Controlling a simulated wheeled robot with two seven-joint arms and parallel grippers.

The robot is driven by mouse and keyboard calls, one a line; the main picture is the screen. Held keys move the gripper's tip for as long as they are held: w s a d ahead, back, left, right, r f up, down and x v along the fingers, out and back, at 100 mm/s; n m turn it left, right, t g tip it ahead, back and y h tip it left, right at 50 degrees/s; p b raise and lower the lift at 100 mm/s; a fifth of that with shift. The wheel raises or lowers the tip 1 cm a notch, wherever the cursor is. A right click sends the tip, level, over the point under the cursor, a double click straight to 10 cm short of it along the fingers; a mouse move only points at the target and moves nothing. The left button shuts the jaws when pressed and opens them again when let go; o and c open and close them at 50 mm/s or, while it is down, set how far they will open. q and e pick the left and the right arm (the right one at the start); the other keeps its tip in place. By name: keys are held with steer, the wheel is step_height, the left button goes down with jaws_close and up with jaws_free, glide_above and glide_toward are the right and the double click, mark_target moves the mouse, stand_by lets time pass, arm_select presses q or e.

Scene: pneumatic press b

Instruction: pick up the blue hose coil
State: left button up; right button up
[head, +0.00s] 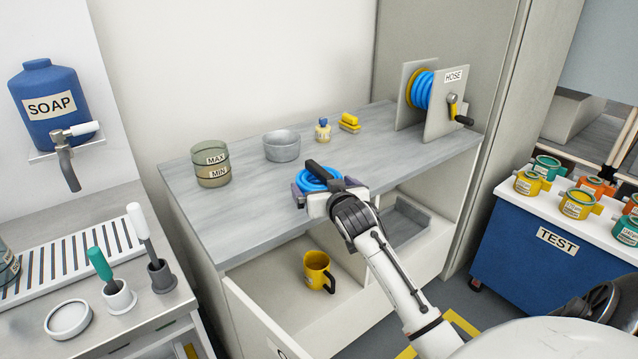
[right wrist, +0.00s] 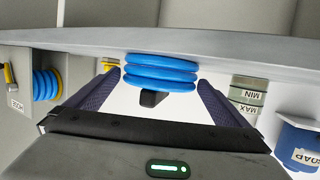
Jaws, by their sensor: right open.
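The blue hose coil (head: 313,182) lies at the front edge of the grey worktop in the head view. A dark bar or strap lies across its top. In the right wrist view the coil (right wrist: 160,72) shows as stacked blue loops between the two finger ends. My right gripper (head: 320,187) is open, with one finger on either side of the coil; I cannot tell whether they touch it. The gripper body hides part of the coil's near side in the head view. My left gripper is not in view.
On the worktop (head: 240,222) stand a MAX/MIN jar (head: 211,165), a grey bowl (head: 282,147), a small bottle (head: 323,130), yellow blocks (head: 349,122) and a hose reel (head: 421,92). A yellow mug (head: 317,271) sits on the shelf below. A blue TEST cart (head: 510,240) stands right.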

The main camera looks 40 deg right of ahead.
steer(key=shift+x, duration=1.1)
steer(key=c, duration=0.9)
steer(key=shift+r, duration=0.1)
steer(key=shift+c, duration=0.7)
